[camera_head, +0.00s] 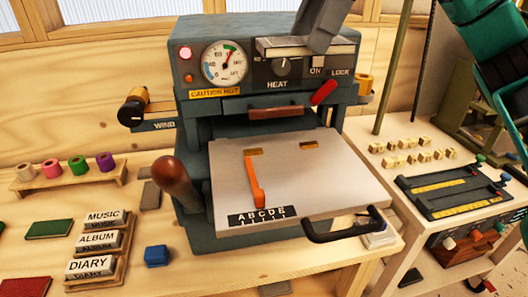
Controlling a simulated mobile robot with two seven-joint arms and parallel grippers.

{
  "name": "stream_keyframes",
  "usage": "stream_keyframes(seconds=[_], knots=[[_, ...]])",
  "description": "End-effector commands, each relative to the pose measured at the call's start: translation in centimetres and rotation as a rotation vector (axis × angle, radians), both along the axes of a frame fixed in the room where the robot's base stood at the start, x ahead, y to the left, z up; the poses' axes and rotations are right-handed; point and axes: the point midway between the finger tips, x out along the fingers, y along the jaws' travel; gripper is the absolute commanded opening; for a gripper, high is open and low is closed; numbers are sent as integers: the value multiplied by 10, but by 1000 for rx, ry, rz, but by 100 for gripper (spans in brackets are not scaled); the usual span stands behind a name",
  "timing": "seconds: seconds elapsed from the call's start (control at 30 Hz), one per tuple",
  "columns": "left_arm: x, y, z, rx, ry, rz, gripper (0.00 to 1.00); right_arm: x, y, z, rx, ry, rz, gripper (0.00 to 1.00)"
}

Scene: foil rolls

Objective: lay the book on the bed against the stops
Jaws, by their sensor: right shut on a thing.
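The bed (340,185) is a light grey plate at the front of the hot press (190,130). Two small brass stops, the left one (253,151) and the right one (309,145), sit toward its back. An orange strip (254,180) and an ABCDE type plate (262,215) lie at its front left. My right gripper (319,42) comes down from the top edge, shut on a flat grey thing with a pale edge, seemingly the book (280,46). It is held in front of the upper press, apart from the bed. The fingertips are hard to make out. My left gripper is out of view.
A brown-knobbed lever (175,180) stands left of the bed. A black handle (345,226) juts from its front right. A red-tipped lever (323,92) is above it. Labelled blocks (95,240), foil rolls (78,166) and a green book (50,228) lie left.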

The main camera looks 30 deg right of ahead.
Motion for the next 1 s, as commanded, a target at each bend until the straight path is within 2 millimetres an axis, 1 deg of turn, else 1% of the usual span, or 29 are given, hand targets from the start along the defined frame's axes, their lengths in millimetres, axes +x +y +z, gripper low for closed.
stream_keyframes(seconds=[0.17, 0.27, 0.37, 0.57, 0.6, 0.67, 0.8, 0.9, 1.0], knots=[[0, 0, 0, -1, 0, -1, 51, 0, 0, -2, 0, 1, 0, 31], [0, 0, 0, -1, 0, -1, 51, 0, 0, -11, 1, 4, 3, 31], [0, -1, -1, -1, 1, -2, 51, 0, 0, -26, 1, 7, 3, 31], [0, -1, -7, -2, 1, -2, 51, -1, 0, -63, 1, 5, 2, 31], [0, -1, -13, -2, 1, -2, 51, 0, 0, -76, 0, 6, 1, 31], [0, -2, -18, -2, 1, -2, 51, -1, 0, -90, 1, 5, 2, 31], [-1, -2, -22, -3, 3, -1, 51, -1, -1, -124, -3, 7, -1, 31], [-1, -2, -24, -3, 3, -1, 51, -1, -1, -144, -1, 5, -1, 31], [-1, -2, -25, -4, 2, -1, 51, 0, -1, -157, -1, 2, -1, 31]])
